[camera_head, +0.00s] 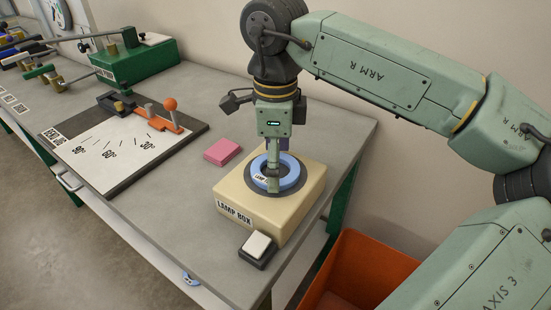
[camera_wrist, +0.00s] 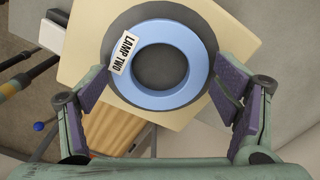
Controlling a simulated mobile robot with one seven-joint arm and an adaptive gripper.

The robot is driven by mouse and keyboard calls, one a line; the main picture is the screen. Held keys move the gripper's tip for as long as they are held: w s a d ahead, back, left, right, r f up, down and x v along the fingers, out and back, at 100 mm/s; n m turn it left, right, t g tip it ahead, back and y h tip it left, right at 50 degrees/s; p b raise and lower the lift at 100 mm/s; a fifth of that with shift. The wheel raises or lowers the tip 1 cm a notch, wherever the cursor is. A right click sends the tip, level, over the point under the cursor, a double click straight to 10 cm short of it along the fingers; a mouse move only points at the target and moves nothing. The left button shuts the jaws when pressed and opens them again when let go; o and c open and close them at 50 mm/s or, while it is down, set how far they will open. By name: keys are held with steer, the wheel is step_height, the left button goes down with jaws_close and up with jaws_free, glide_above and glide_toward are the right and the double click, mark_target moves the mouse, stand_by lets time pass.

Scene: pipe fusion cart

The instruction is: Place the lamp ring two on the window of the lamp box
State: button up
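The lamp ring two is a pale blue ring with a "LAMP TWO" label (camera_head: 291,180). It lies over the dark round window (camera_head: 253,187) on top of the cream lamp box (camera_head: 290,215). In the wrist view the ring (camera_wrist: 200,75) appears within the edge of the dark disc (camera_wrist: 128,30), with the dark surface visible through its hole. My gripper (camera_head: 273,172) points down over the box. In the wrist view my gripper (camera_wrist: 160,90) is open, with one finger on each side of the ring and gaps visible. The near finger hides part of the ring in the head view.
A small black block with a white top (camera_head: 257,248) stands at the box's front corner. A pink block (camera_head: 222,152) lies behind left. A board with angle marks and an orange-handled lever (camera_head: 130,150) is at left. An orange bin (camera_head: 350,268) stands beyond the table's right edge.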

steer(key=shift+o, duration=1.1)
steer(key=shift+r, duration=0.1)
step_height(320, 180, up, 12)
steer(key=b, duration=0.1)
steer(key=shift+b, duration=0.3)
steer(key=shift+r, duration=0.1)
stand_by(1.2)
